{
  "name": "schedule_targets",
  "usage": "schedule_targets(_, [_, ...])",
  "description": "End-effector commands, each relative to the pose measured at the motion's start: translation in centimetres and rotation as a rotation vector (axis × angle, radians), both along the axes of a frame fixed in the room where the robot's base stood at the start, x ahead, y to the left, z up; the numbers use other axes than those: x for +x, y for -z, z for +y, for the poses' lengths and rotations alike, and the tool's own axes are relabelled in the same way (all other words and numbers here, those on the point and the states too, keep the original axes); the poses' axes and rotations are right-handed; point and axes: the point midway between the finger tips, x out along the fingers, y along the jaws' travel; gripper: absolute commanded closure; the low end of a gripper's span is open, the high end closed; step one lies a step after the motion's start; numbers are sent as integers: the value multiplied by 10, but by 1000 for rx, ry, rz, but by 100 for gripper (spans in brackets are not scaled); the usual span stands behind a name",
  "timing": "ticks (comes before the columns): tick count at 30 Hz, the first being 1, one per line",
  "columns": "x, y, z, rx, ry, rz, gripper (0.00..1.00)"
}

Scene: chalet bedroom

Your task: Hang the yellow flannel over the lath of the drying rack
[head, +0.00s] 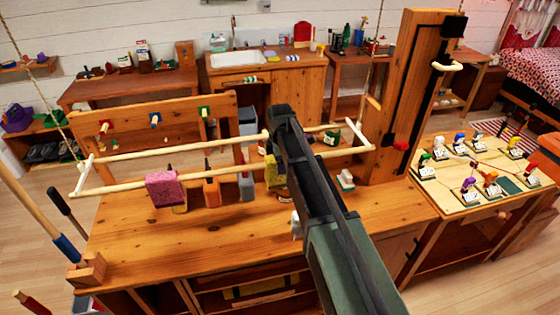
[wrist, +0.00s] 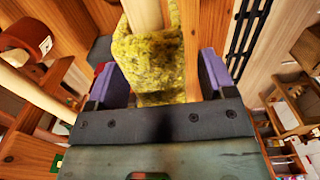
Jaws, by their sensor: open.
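The yellow flannel (head: 271,172) shows in the head view at the front lath of the drying rack (head: 110,187), partly hidden by my arm. In the wrist view the flannel (wrist: 150,65) is bunched between the two purple-lined fingers of my gripper (wrist: 158,78). The fingers stand apart, with the cloth between them. A wooden bar runs into the cloth from above in that view. I cannot tell whether the flannel hangs down both sides of the lath. The fingertips are hidden behind my arm in the head view.
A pink sponge-like piece (head: 165,188), an orange bottle (head: 211,191) and a grey-blue item (head: 246,186) are near the front lath to the left. A wooden post (head: 415,100) stands right of the rack. The bench top (head: 130,235) is bare at front left.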

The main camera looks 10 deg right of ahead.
Motion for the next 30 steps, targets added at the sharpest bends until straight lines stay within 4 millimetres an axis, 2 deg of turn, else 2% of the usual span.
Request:
schedule_targets(4, [0,-4,0,0,0,0,24])
schedule_targets(7, [0,-16,0,0,0,0,24])
schedule_targets(15, [0,-82,0,0,0,0,24])
schedule_targets(19, [0,-106,0,0,0,0,24])
schedule_targets(22, [0,-112,0,0,0,0,24])
schedule_targets(30, [0,-108,0,0,15,0,24])
